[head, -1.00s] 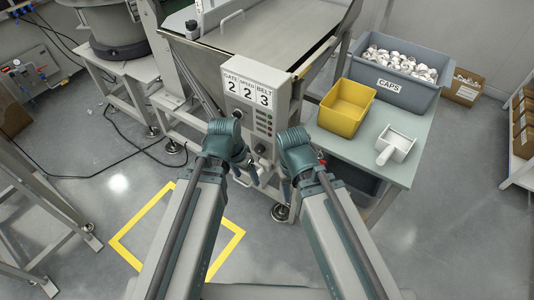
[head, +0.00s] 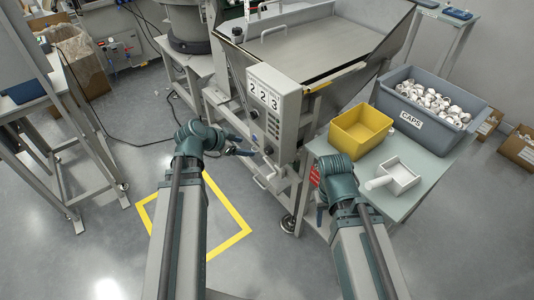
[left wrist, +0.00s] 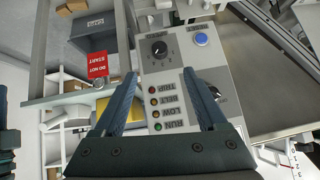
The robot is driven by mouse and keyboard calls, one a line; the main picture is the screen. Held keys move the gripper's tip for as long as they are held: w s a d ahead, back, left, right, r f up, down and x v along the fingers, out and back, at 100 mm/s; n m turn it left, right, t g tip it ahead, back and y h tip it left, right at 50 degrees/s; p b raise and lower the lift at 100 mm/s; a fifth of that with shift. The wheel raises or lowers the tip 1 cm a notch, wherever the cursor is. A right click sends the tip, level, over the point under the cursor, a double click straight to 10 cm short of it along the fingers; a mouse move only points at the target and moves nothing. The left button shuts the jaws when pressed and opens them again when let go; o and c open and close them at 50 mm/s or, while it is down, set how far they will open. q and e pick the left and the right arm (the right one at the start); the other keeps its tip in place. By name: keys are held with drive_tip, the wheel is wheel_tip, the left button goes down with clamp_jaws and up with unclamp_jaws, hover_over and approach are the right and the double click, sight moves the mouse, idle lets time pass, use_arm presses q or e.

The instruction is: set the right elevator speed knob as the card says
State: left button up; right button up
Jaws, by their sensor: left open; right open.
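The card (head: 264,90) on the top of the grey control box (head: 292,112) reads 2, 2, 3; earlier its headings read GATE, SPEED, BELT. In the left wrist view the panel appears upside down, with a black dial knob (left wrist: 159,48) and another dark knob (left wrist: 212,90) partly behind a finger.
A blue button (left wrist: 201,39) and several indicator lamps (left wrist: 154,102) share the panel. A red "do not start" tag (head: 314,177) hangs near the side table (head: 427,172), which holds a yellow bin (head: 358,130), a white scoop (head: 398,175) and a caps bin (head: 408,122).

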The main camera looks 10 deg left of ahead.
sight(266, 152)
use_arm(q)
drive_tip(key=b+x, duration=0.8)
drive_tip(key=x, duration=0.4)
drive_tip(key=shift+f+b, duration=0.2)
drive_tip(key=shift+b, duration=0.1)
drive_tip(key=shift+b+x, duration=0.45)
drive_tip(key=shift+x, duration=0.35)
drive_tip(key=shift+w+r, duration=0.1)
clamp_jaws()
